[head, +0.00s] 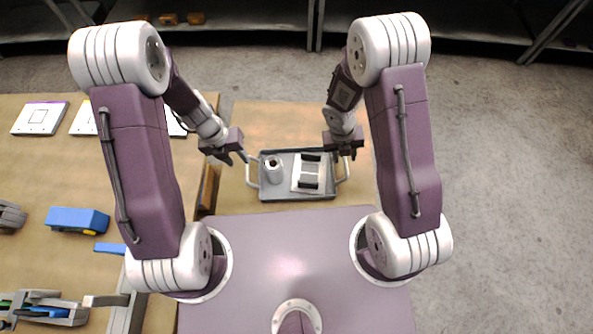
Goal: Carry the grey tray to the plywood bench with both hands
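The grey tray (289,196) is in the middle of the head view, over a light wooden surface (270,118). It has a pale bar handle at each short side, the left handle (251,173) and the right handle (345,170). A grey cylinder (273,172) and a white block with dark parts (308,174) are on it. My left gripper (236,158) is just above and left of the left handle, its fingers apart. My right gripper (344,156) is at the top of the right handle, its fingers apart. I cannot tell whether either touches its handle.
Dark shelving (270,22) stands at the back. The concrete floor (510,180) at the right is clear.

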